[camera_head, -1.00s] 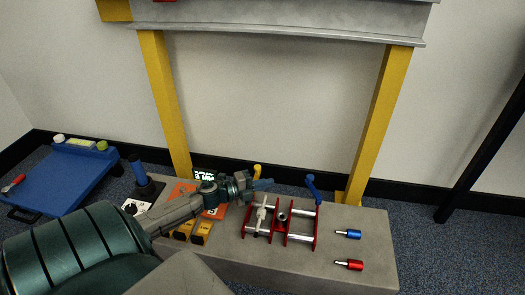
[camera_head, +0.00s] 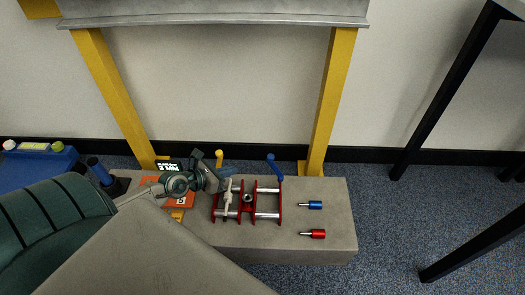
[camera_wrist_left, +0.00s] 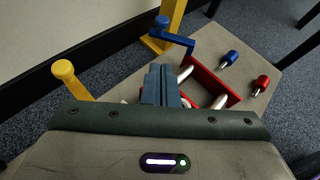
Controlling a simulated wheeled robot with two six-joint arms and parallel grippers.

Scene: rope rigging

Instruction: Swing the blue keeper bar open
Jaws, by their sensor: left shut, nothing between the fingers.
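The blue keeper bar (camera_head: 274,166) stands up at the back right corner of a red frame (camera_head: 281,203) on the bench, its knobbed end at the top. It also shows in the left wrist view (camera_wrist_left: 173,33), beyond the fingers. My left gripper (camera_head: 229,174) is shut and empty. It is at the back left of the red frame, near the yellow bar and apart from the blue bar. In the left wrist view its closed fingers (camera_wrist_left: 162,84) point toward the frame and hide part of it. My right gripper is not in view.
A yellow bar (camera_head: 219,159) stands at the frame's back left. A blue-handled pin (camera_head: 315,205) and a red-handled pin (camera_head: 318,234) lie on the grey bench (camera_head: 337,219) to the right. Yellow posts (camera_head: 327,100) rise behind. The bench top around the pins is clear.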

